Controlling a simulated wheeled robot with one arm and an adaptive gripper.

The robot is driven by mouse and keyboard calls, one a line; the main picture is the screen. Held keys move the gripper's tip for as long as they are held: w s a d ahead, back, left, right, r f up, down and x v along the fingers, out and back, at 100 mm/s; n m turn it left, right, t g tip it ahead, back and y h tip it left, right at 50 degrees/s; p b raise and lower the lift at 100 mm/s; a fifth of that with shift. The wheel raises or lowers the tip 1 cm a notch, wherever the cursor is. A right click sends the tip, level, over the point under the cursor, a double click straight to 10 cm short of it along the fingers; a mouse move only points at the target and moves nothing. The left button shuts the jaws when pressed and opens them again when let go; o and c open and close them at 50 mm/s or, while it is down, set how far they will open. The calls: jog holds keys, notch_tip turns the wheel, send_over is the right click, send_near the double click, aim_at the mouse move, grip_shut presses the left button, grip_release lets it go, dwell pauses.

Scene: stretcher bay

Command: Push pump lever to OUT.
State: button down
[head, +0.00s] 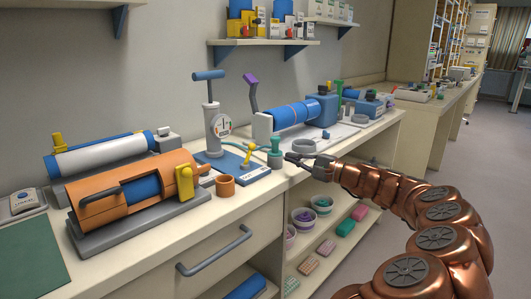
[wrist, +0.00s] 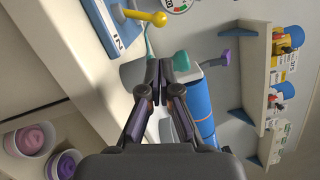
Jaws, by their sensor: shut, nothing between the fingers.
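The pump (head: 215,130) is a grey upright cylinder with a blue T-handle and a dial, standing on a blue base. Its yellow ball-ended lever (head: 249,156) rises from the front right of the base. In the wrist view the lever (wrist: 147,17) is at the top, beside a white label (wrist: 125,38) that seems to read IN. No OUT mark is legible. My gripper (head: 291,158) is shut and empty, to the right of the lever and apart from it. In the wrist view its fingertips (wrist: 159,66) are together, below the lever.
A teal knobbed fitting (head: 275,153) stands between lever and gripper. An orange cradle (head: 130,195) with a blue cylinder lies left; a blue-sleeved cylinder (head: 297,115) lies behind right. Open shelves with bowls are below my gripper.

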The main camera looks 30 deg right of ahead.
aim_at(249, 153)
jog(key=x, duration=1)
jog(key=shift+a+b, duration=0.15)
jog(key=shift+b, duration=0.25)
